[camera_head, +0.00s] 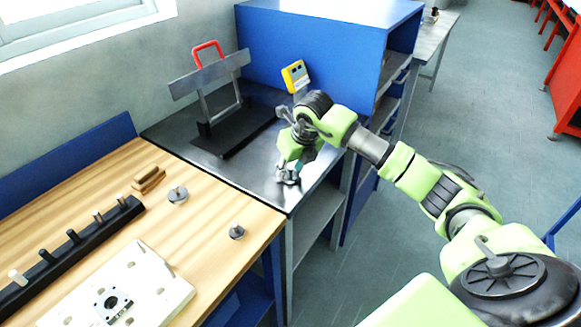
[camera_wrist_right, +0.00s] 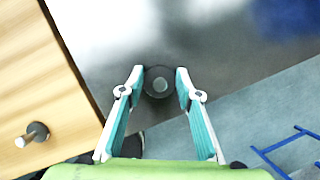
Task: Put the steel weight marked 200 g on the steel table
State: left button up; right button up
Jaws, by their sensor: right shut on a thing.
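The steel table (camera_head: 245,172) is the dark, shiny top beyond the wooden bench; its pale reflective surface also shows in the wrist view (camera_wrist_right: 105,35). My right gripper (camera_head: 291,172) is over the table's near right edge. It is shut on a round grey weight with a knob (camera_wrist_right: 159,84), which sits between the fingertips in the wrist view. Its mark is not readable, and I cannot tell whether it touches the table. Two other knobbed weights, one farther back (camera_head: 178,194) and one nearer (camera_head: 237,232), stand on the wooden bench. My left gripper is not in view.
A metal frame with a red handle (camera_head: 207,50) stands on the steel table's dark base plate. A yellow device (camera_head: 295,76) and blue cabinet (camera_head: 310,45) are behind. The wooden bench (camera_head: 215,262) holds a black peg rack (camera_head: 75,250) and white plate (camera_head: 140,270).

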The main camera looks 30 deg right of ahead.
jog(key=o, duration=1.2)
jog(key=shift+f, duration=0.1)
jog(key=shift+o, duration=0.2)
jog(key=b+v, duration=0.1)
jog(key=v, duration=1.1)
jog(key=shift+b, duration=0.4)
